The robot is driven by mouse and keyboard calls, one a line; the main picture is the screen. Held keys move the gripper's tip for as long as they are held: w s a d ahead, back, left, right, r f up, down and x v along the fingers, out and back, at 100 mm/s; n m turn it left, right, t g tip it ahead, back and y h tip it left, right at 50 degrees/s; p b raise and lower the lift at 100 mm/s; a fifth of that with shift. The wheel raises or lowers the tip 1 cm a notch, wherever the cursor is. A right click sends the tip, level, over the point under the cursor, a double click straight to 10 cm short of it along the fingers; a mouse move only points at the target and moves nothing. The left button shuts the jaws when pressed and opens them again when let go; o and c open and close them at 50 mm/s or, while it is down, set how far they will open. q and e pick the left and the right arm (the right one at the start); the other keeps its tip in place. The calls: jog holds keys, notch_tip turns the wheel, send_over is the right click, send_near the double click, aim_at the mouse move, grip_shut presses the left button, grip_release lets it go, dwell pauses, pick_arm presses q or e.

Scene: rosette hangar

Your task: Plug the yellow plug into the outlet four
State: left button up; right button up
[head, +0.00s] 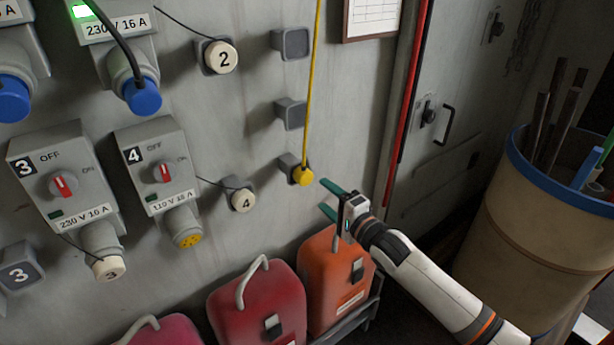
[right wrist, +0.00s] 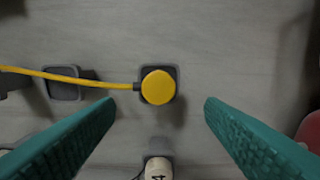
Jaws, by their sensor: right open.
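The yellow plug (head: 303,176) sits in a grey wall holder at the lower end of a yellow cable (head: 313,80). In the right wrist view the plug (right wrist: 158,87) shows face-on between my fingers and apart from both. My right gripper (head: 327,198) is open and empty, just right of the plug and close to the wall; its teal fingers (right wrist: 160,125) are spread wide. Outlet four (head: 160,165) is a grey box marked 4, with a red switch and a yellow socket face (head: 187,240) at its lower end. My left gripper is not in view.
A cap marked 4 (head: 242,200) hangs on a holder between outlet four and the plug. Outlet three (head: 65,180) is at left. Red (head: 255,305) and orange (head: 330,285) canisters stand below. A barrel (head: 530,220) stands at right.

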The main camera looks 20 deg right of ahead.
aim_at(307, 180)
jog(key=shift+w, duration=0.15)
jog(key=b+x, duration=0.3)
jog(key=x, duration=0.4)
jog(key=shift+w, duration=0.1)
jog(key=shift+x, duration=0.8)
jog(key=shift+r+p, duration=0.1)
jog(key=shift+p, duration=0.2)
dwell(0.9)
jog(key=shift+c, duration=0.5)
